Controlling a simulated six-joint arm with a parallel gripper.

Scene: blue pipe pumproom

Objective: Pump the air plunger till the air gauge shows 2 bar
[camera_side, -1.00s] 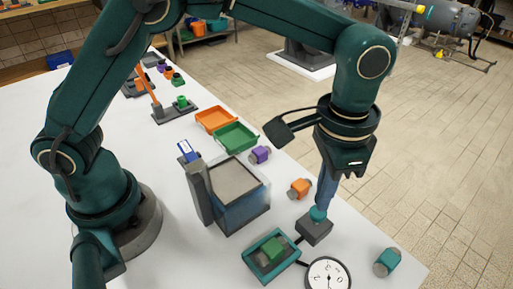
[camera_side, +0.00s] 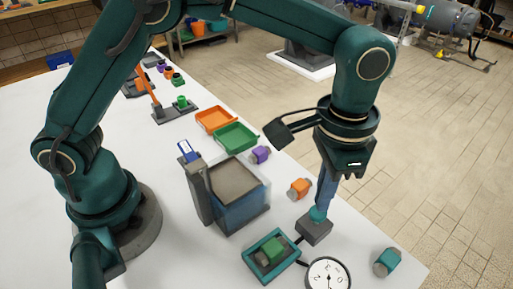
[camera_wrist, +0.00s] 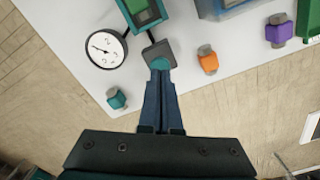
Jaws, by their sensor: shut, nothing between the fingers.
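The air plunger is a grey block (camera_side: 314,232) with a teal knob (camera_side: 318,214) on top, near the table's front right edge. My gripper (camera_side: 321,204) points down at it, fingers shut and empty, with the tips at the knob. In the wrist view the shut fingertips (camera_wrist: 160,74) meet the teal knob (camera_wrist: 160,63) and cover part of it. The air gauge (camera_side: 327,275) is a round white dial with a black rim beside the block, cut by the bottom edge. In the wrist view the gauge (camera_wrist: 106,48) shows whole, but its figures are too small to read surely.
A teal tray (camera_side: 271,258) with a green piece stands beside the block. A grey-topped blue bin (camera_side: 237,200) is behind it. Orange (camera_side: 300,188), purple (camera_side: 261,154) and teal (camera_side: 386,262) small parts lie near the table edge. Green (camera_side: 235,138) and orange (camera_side: 214,120) trays stand farther back.

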